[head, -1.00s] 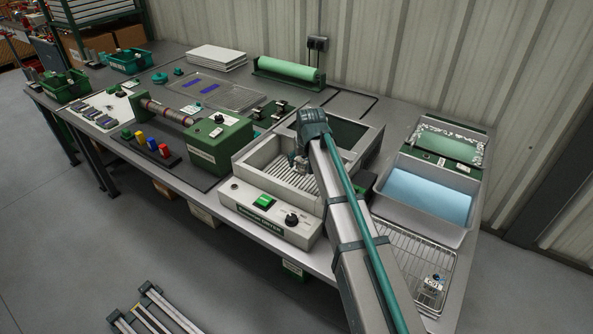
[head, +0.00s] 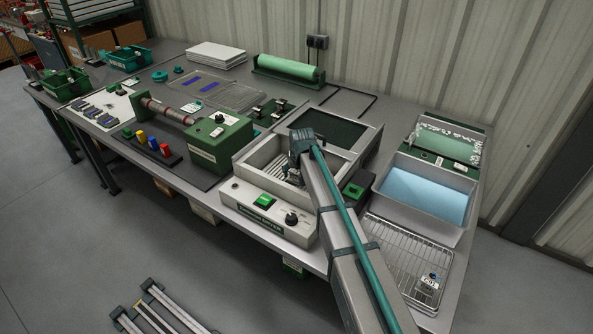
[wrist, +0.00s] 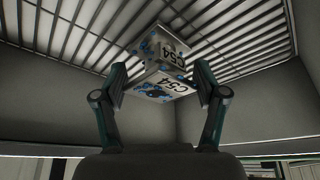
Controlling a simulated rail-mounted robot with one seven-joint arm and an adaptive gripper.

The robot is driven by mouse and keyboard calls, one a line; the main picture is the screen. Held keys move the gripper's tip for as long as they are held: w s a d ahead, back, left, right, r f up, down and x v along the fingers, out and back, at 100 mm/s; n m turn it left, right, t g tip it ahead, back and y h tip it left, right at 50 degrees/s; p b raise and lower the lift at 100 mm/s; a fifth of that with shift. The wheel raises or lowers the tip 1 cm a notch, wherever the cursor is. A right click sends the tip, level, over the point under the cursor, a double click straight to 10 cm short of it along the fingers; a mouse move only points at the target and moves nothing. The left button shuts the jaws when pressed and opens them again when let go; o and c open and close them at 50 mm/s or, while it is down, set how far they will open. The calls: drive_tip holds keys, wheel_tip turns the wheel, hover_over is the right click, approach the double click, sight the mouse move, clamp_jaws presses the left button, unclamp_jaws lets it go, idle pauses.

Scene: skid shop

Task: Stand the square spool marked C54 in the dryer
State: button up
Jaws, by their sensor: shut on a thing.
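The dryer (head: 268,213) is a pale grey box with a slatted floor, an open top and a front panel with a green switch and a black knob. My gripper (head: 293,179) is down inside its open chamber. In the wrist view, my gripper (wrist: 159,88) is shut on the square spool marked C54 (wrist: 166,58), a pale block with blue stains. A finger is on each side of it. The spool is close to the slatted floor (wrist: 72,38); I cannot tell whether it touches. In the head view the spool is not clearly visible behind my gripper.
To the right stand a wire rack (head: 392,262) with another small marked block (head: 429,281), a blue tray (head: 428,190) and a green box (head: 355,188). A green winding machine (head: 222,140) is left of the dryer. The dryer walls (wrist: 245,112) surround my gripper.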

drive_tip(key=shift+f, duration=0.2)
drive_tip(key=o, duration=1.4)
drive_tip(key=shift+o, duration=0.2)
drive_tip(key=shift+r, duration=0.1)
drive_tip(key=b+v, duration=0.1)
drive_tip(key=v, duration=1.1)
drive_tip(key=shift+b, duration=0.35)
drive_tip(key=shift+r, duration=0.1)
